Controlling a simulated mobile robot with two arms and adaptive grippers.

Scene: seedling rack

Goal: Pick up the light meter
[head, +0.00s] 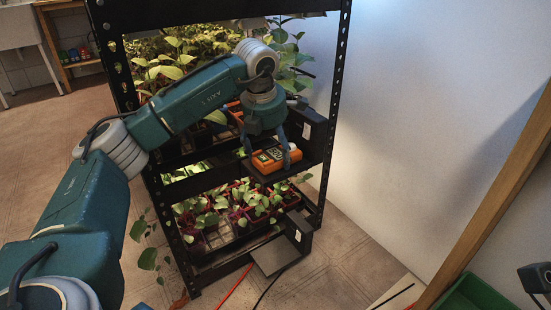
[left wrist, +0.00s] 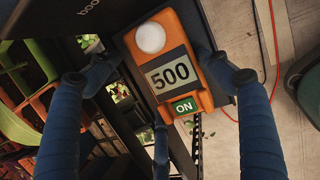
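The light meter (head: 270,160) is an orange device with a white dome, a display reading 500 and a green ON label. It sits on a small black shelf (head: 301,170) on the front of the rack. My left gripper (head: 268,152) is above it with its fingers pointing down. In the left wrist view the light meter (left wrist: 171,68) lies between the spread fingers of my left gripper (left wrist: 158,100). The left finger is clearly apart from it; the right finger is close to its edge, and I cannot tell if they touch. My right gripper does not show.
The black metal rack (head: 337,75) holds leafy seedlings in trays on several levels. A lower bracket (head: 297,232) with a grey plate (head: 272,256) juts out below. Red and black cables lie on the floor. A green bin (head: 475,293) stands at the bottom right.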

